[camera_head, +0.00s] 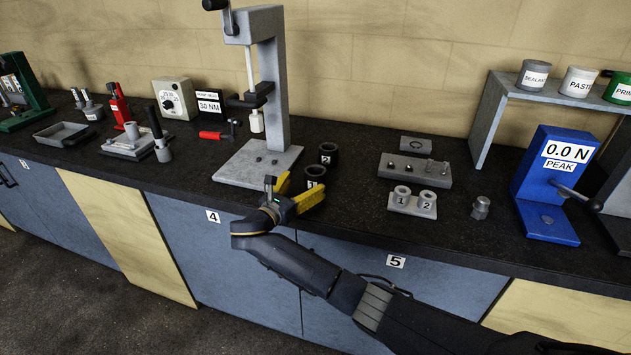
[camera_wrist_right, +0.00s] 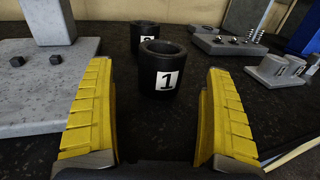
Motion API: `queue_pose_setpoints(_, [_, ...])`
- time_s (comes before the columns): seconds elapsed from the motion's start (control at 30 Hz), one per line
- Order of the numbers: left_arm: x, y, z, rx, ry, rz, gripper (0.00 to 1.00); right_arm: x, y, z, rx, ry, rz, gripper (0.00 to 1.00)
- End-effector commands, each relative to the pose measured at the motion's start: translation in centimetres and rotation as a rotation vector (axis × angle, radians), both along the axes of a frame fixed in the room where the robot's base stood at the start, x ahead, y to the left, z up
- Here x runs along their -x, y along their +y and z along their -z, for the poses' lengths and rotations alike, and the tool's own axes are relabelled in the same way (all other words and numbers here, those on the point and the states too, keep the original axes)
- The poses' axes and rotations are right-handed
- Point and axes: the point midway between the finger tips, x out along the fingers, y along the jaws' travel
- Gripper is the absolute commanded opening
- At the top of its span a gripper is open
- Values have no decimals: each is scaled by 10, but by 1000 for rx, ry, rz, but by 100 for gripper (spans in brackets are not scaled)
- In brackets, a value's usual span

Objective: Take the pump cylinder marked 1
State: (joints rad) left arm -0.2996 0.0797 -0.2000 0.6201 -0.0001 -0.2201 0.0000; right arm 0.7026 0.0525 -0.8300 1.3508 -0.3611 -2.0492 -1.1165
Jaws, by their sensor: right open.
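A black hollow cylinder marked 1 (camera_head: 315,174) stands upright on the dark bench top, right of the grey press base. In the right wrist view the same black cylinder (camera_wrist_right: 164,67) stands ahead, centred between the fingers. My right gripper (camera_head: 302,187) is open and empty at the bench's front side, its yellow fingers just short of this cylinder. A second black cylinder marked 2 (camera_head: 328,153) stands behind it. My left gripper is not in view.
The grey press (camera_head: 272,95) stands left of the black cylinders, its base plate (camera_head: 257,165) close by. A blue force gauge (camera_head: 551,185) stands at far right. Bare bench lies around the black cylinders.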

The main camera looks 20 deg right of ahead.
Motion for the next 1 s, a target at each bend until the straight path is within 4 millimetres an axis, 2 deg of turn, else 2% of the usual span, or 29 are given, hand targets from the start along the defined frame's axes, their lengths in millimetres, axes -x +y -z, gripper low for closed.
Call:
queue_pose_setpoints(0.43, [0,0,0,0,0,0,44,-13,-17,0,0,-1,0,87])
queue_pose_setpoints(0.8, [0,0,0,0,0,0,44,-38,-49,0,2,-1,0,87])
queue_pose_setpoints(1.0, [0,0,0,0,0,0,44,-40,-51,1,0,0,0,87])
